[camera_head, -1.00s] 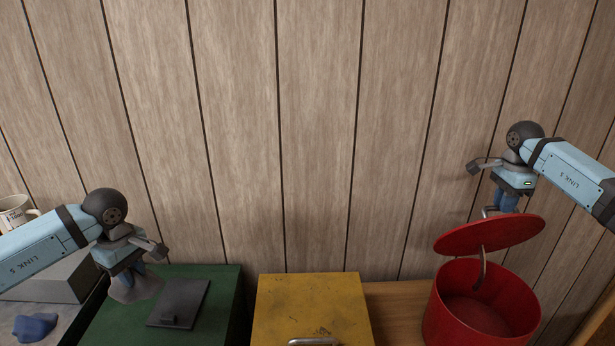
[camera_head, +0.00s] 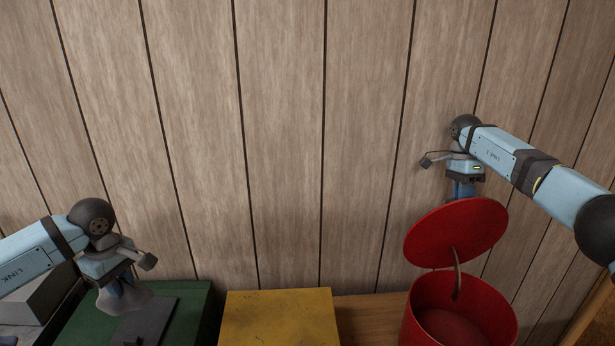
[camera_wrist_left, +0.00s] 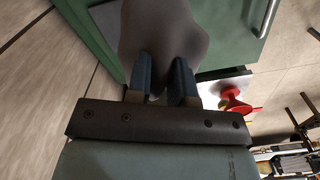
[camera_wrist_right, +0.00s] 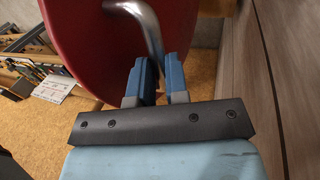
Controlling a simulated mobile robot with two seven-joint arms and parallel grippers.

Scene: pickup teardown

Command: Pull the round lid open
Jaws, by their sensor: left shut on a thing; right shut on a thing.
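The round red lid (camera_head: 455,232) stands tilted up above the open red drum (camera_head: 465,312). A curved metal piece (camera_head: 457,272) hangs below the lid over the drum's mouth. My right gripper (camera_head: 463,190) is behind the lid; in the right wrist view its fingers (camera_wrist_right: 158,64) are shut on the bent metal handle (camera_wrist_right: 143,18) of the red lid (camera_wrist_right: 98,50). My left gripper (camera_head: 118,286) is at the far left, shut on a soft-looking grey thing (camera_head: 122,300). That grey thing (camera_wrist_left: 160,35) also fills the top of the left wrist view.
A green box (camera_head: 192,335) with a dark grey plate (camera_head: 155,322) stands below my left gripper. A yellow box (camera_head: 280,318) stands between it and the drum. Bare wooden bench (camera_head: 365,312) shows beside the drum. A panelled wall (camera_head: 300,130) closes the back.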

